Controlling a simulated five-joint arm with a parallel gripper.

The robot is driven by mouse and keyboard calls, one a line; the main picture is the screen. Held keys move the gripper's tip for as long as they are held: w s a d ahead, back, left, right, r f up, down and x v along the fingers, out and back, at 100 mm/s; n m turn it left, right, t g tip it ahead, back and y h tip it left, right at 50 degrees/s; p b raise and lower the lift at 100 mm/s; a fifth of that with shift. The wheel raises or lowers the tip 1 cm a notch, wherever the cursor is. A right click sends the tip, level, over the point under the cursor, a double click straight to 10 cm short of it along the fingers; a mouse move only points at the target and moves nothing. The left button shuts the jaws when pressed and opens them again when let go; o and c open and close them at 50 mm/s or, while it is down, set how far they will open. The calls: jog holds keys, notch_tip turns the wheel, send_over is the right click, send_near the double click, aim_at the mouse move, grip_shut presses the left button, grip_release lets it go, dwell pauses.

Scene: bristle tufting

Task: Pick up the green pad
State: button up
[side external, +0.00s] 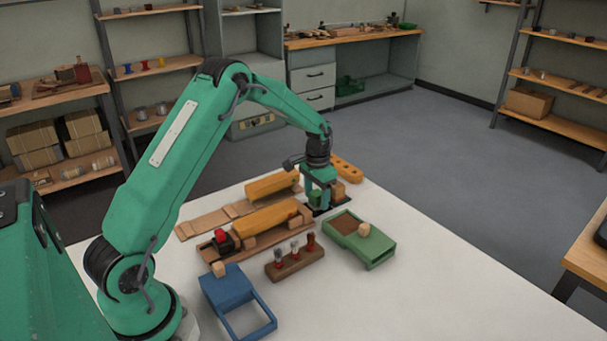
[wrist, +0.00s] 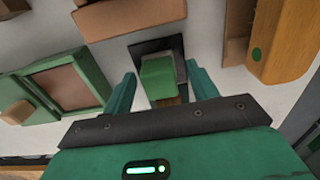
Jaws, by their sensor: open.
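The green pad (wrist: 158,76) is a small green block in the wrist view, over a dark square plate (wrist: 174,46). A thin brownish part shows at its near edge. My gripper (wrist: 160,80) is open, with one teal finger on each side of the pad and visible gaps to it. In the side external view, my gripper (side external: 319,204) points down low over the dark plate, at the far side of the white table. The pad (side external: 315,197) is partly hidden there by the fingers. I cannot tell from this view whether the fingers touch it.
A green tray (side external: 362,240) with a brown inset stands to the right of my gripper. Orange blocks (side external: 267,219) on wooden holders lie to the left. A brown rack (side external: 294,262) and a blue frame (side external: 235,298) stand nearer. The table's right front is clear.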

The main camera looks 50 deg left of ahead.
aim_at(317, 193)
jog(key=shift+c, duration=0.2)
jog(key=c, duration=1)
jog(key=shift+r, duration=0.1)
jog(key=shift+r, duration=0.45)
notch_tip(317, 193, up, 3)
jog(key=shift+r, duration=0.15)
jog(key=s+d+r, duration=0.1)
jog(key=d+r, duration=0.1)
jog(key=d, duration=0.1)
jog(key=s+d+r, duration=0.1)
jog(key=d+r, duration=0.1)
jog(key=d, duration=0.2)
jog(key=s+d+r, duration=0.1)
jog(key=d+r, duration=0.1)
jog(key=d, duration=0.2)
jog(key=shift+d+r, duration=0.2)
jog(key=shift+r, duration=0.1)
